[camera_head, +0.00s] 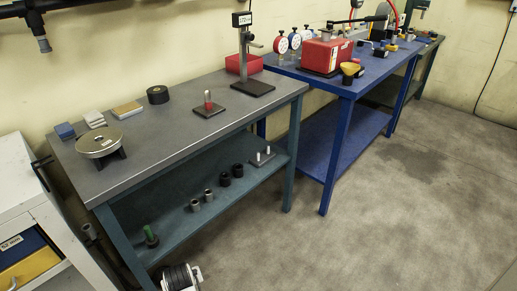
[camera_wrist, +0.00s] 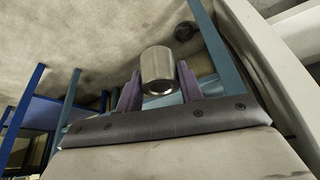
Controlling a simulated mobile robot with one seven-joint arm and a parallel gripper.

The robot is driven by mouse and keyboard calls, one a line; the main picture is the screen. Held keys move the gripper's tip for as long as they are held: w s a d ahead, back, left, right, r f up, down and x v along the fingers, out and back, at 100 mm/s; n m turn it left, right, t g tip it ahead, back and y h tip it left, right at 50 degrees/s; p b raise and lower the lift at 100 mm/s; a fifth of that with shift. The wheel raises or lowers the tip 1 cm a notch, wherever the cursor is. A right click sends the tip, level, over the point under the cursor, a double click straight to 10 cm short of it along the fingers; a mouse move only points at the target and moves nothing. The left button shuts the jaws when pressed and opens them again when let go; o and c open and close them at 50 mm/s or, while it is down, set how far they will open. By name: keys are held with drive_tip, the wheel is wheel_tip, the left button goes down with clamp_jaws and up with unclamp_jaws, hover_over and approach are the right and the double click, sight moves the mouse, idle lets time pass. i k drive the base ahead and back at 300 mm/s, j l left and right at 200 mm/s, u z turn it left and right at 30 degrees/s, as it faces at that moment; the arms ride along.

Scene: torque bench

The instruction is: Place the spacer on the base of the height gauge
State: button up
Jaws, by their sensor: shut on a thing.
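The height gauge (camera_head: 244,50) stands at the back right of the grey-topped bench, with a display on top of its column. Its flat dark base (camera_head: 253,88) lies on the bench top, and I see nothing resting on the base's bare part. In the wrist view my gripper (camera_wrist: 157,88) is shut on a plain metal cylinder, which looks like the spacer (camera_wrist: 158,66). The spacer sits between the two purple-grey fingers, with a dark round opening at its near end.
A round metal disc on a stand (camera_head: 99,143) is at the bench's left. Metal sleeves (camera_head: 195,205) lie on the lower shelf. A white cabinet (camera_head: 40,225) stands left.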

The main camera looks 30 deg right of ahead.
sight(257, 86)
drive_tip(key=i+l+u, duration=0.35)
drive_tip(key=l, duration=1.8)
drive_tip(key=l+u, duration=0.3)
drive_tip(key=l, duration=1.85)
